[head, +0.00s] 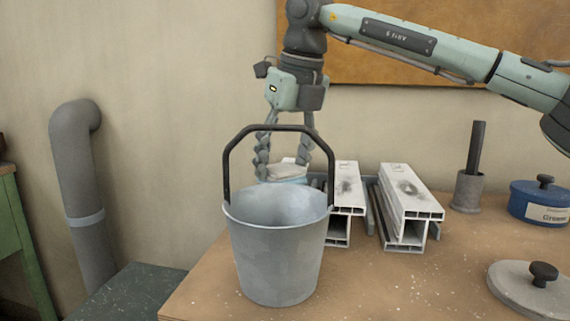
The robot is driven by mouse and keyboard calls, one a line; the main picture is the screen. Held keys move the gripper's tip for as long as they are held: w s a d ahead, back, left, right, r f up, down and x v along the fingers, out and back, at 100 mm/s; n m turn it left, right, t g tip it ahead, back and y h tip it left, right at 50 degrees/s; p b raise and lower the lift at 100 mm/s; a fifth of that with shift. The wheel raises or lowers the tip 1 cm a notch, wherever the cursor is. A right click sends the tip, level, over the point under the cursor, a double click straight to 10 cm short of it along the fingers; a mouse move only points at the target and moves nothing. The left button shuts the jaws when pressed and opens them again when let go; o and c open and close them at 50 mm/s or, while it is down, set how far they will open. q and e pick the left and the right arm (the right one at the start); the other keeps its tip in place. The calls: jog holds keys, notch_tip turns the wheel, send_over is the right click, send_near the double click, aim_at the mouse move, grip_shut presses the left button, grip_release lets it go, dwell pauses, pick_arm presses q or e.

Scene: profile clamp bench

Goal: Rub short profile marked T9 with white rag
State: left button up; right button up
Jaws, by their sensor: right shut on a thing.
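My right gripper (295,170) reaches down from above behind the bucket, its fingers shut on a pale, whitish folded cloth that looks like the white rag (287,171). The bucket's handle crosses in front of the gripper. Two white profiles with dark smudges on top lie to its right, a middle one (347,185) and a right one (405,197). A bit of something white and bluish shows just under and behind the rag, mostly hidden by the bucket. I cannot read a T9 mark on any profile. My left gripper is not in view.
A grey metal bucket (277,250) with a raised black handle stands at the bench's (400,285) front left. A grey cup (467,191) holding a dark rod, a blue labelled pot (540,205) and a round knobbed lid (515,290) stand right. The front middle is clear.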

aim_at(277, 174)
jog(key=shift+s+a+b, duration=0.2)
jog(key=shift+s+b, duration=0.15)
jog(key=shift+s, duration=0.45)
jog(key=shift+s+a+f+b, duration=0.1)
jog(key=shift+s+b, duration=0.3)
jog(key=shift+s, duration=0.15)
jog(key=shift+s+a+f+b, duration=0.1)
jog(key=shift+s+b, duration=0.25)
jog(key=shift+s, duration=0.15)
jog(key=shift+s+a+b, duration=0.1)
jog(key=shift+s+b, duration=0.25)
jog(key=shift+s, duration=0.45)
jog(key=shift+r, duration=0.2)
jog(key=shift+w+d+r+p, duration=0.1)
jog(key=shift+w+d+p, duration=0.05)
jog(key=shift+w+p, duration=0.65)
jog(key=shift+w+d+r+p, duration=0.1)
jog(key=shift+w+p, duration=0.7)
jog(key=shift+w+d+f, duration=0.1)
jog(key=shift+w, duration=0.2)
jog(key=w+p, duration=0.2)
jog(key=w, duration=0.1)
jog(key=shift+d+p, duration=0.25)
jog(key=shift+p, duration=0.15)
jog(key=shift+w+d, duration=0.1)
jog(key=shift+w, duration=0.15)
jog(key=shift+f, duration=0.2)
